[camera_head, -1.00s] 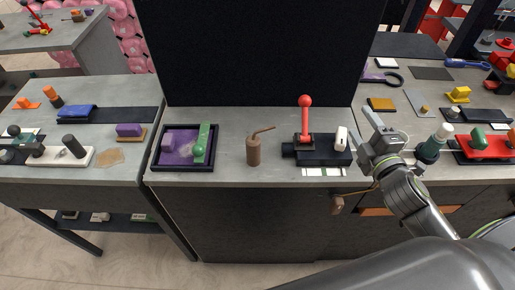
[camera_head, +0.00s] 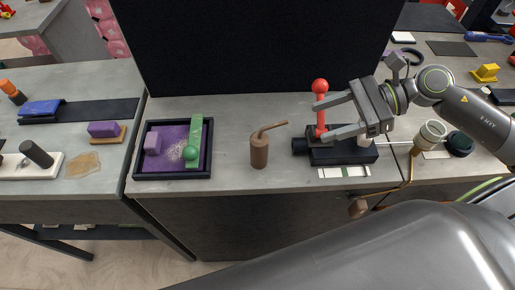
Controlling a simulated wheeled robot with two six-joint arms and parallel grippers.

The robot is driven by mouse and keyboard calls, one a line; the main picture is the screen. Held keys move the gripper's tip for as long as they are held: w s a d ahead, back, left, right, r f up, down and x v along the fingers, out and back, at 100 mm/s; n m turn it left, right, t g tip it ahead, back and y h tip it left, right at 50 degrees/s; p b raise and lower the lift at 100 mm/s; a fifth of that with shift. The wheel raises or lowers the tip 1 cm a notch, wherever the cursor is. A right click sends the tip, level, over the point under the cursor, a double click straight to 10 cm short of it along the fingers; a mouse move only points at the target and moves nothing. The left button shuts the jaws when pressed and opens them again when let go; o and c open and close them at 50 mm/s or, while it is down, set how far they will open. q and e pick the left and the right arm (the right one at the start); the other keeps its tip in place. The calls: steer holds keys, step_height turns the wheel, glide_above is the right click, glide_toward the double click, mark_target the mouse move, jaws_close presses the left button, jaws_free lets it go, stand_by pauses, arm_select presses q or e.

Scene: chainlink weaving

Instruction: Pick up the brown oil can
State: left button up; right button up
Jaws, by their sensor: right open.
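The brown oil can (camera_head: 259,152) stands upright on the grey worktop, its thin spout slanting up to the right. My right gripper (camera_head: 316,119) is open and points left. Its two fingers appear in front of and around the red lever of the black device, to the right of the can; I cannot tell whether they touch it. A clear gap lies between the fingertips and the can. My left gripper is not in view.
The black device (camera_head: 342,154) with the red-knobbed lever (camera_head: 320,88) stands right of the can. A black tray (camera_head: 140,168) with purple and green pieces is at left. A tall dark panel (camera_head: 250,45) rises behind. The worktop (camera_head: 230,120) around the can is clear.

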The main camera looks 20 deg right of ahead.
mark_target(267, 137)
steer(key=shift+r+p+x, duration=0.2)
steer(key=shift+p+x, duration=0.9)
steer(key=shift+x, duration=2.4)
steer(key=shift+r+p+x, duration=0.2)
steer(key=shift+p+x, duration=0.85)
steer(key=shift+x, duration=2.45)
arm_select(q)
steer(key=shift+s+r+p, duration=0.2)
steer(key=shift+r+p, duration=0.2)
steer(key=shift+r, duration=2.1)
arm_select(e)
steer(key=shift+x, duration=1.6)
steer(key=shift+f, duration=0.1)
steer(key=c, duration=1.1)
steer(key=shift+c, duration=0.2)
